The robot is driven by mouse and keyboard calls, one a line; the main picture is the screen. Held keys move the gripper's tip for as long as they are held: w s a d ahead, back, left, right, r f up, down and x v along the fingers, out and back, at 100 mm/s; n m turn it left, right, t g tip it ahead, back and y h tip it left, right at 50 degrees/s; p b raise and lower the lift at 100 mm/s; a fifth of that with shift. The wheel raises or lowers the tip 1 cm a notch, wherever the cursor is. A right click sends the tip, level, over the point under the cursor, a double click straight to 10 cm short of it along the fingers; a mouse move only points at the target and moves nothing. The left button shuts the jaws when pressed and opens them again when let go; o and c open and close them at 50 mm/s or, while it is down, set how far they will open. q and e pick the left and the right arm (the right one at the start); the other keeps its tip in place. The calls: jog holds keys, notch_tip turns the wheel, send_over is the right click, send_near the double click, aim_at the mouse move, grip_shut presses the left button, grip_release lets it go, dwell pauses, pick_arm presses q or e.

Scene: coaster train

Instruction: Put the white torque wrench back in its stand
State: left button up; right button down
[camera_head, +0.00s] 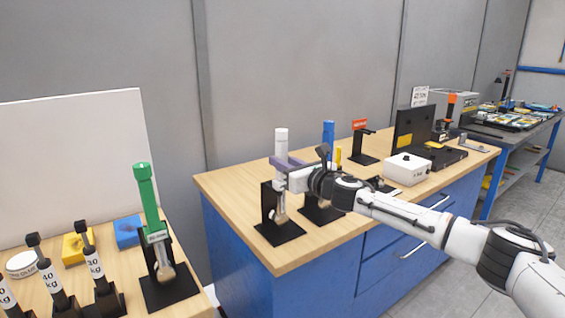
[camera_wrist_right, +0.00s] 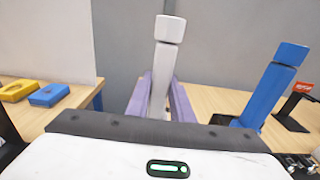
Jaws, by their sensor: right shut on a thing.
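The white torque wrench (camera_head: 281,140) is upright at the near left corner of the middle wooden bench. My right gripper (camera_head: 286,163) is shut around its shaft from the right, with purple fingers. In the right wrist view the wrench (camera_wrist_right: 168,60) stands between the two purple fingers (camera_wrist_right: 159,98), its top end above them. The black stand (camera_head: 267,203) is directly at the wrench's lower end, its base flat on the bench. The wrench's lower end shows in front of the stand's back plate; I cannot tell whether it is fully seated. My left gripper is not in view.
A blue torque wrench (camera_head: 328,134) stands in its own black stand (camera_head: 322,212) just right. A green wrench (camera_head: 147,195) stands on the left bench. A white box (camera_head: 407,167) and an open black case (camera_head: 448,156) lie farther right.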

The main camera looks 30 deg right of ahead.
jog(key=shift+r, duration=0.1)
jog(key=c, duration=1.5)
grip_release()
jog(key=shift+f, duration=0.45)
jog(key=shift+s+d+r+b, duration=0.15)
jog(key=shift+s+b, duration=0.15)
jog(key=shift+s, duration=1.4)
jog(key=shift+s+d+r+b, duration=0.1)
jog(key=shift+s+b, duration=0.25)
jog(key=shift+s, duration=1.4)
jog(key=shift+s+d+r+b, duration=0.15)
jog(key=shift+s+b, duration=0.15)
jog(key=shift+s, duration=1.4)
